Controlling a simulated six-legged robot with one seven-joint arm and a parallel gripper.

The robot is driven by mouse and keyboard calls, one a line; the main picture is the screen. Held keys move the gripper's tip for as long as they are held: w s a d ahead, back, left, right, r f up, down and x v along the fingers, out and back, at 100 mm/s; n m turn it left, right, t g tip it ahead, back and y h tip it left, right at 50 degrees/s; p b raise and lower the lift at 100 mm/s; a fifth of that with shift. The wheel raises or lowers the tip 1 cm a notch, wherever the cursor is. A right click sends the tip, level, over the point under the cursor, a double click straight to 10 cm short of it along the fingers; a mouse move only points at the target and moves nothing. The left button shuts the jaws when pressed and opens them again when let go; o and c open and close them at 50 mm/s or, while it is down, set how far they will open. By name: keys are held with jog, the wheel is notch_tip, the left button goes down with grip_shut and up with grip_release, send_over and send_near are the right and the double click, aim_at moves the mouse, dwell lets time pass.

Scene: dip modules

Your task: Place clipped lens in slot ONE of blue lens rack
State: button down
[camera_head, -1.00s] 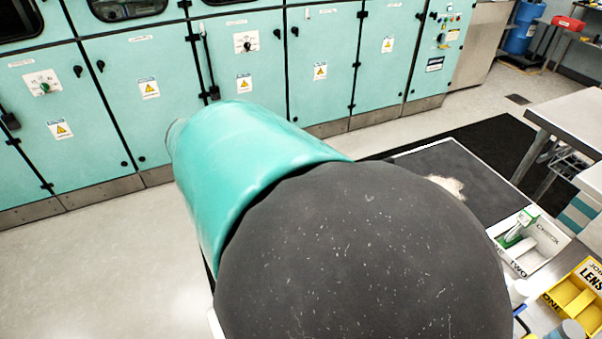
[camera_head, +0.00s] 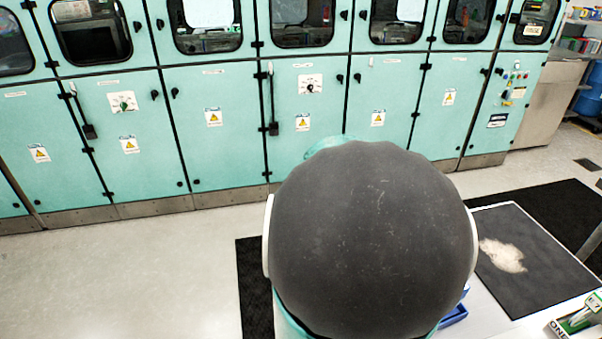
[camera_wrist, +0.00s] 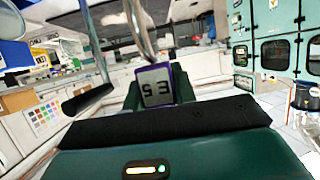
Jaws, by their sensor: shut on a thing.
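In the wrist view my gripper (camera_wrist: 158,92) is shut on a purple-framed clip (camera_wrist: 155,86) with a grey face bearing dark characters that look upside down. A thin, curved, pale rim (camera_wrist: 142,28) stands above the clip, seemingly the lens, cut by the top edge. In the head view my arm hides the gripper and the lens. A blue edge (camera_head: 454,316) shows low beside my arm; I cannot tell whether it is the lens rack. No slot label ONE on a blue rack is readable in either view.
A dark mat (camera_head: 535,255) with a pale patch lies on the white bench at right. A white box with a green item (camera_head: 578,318) stands at the lower right corner. Teal cabinets (camera_head: 220,130) line the back. Open floor (camera_head: 120,275) lies at left.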

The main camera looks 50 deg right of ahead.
jog(key=d+f, duration=0.3)
jog(key=f, duration=0.3)
jog(key=shift+s+f, duration=0.15)
jog(key=shift+f, duration=0.25)
jog(key=shift+d+f, duration=0.1)
jog(key=c, duration=1.1)
grip_release()
jog(key=v, duration=1.2)
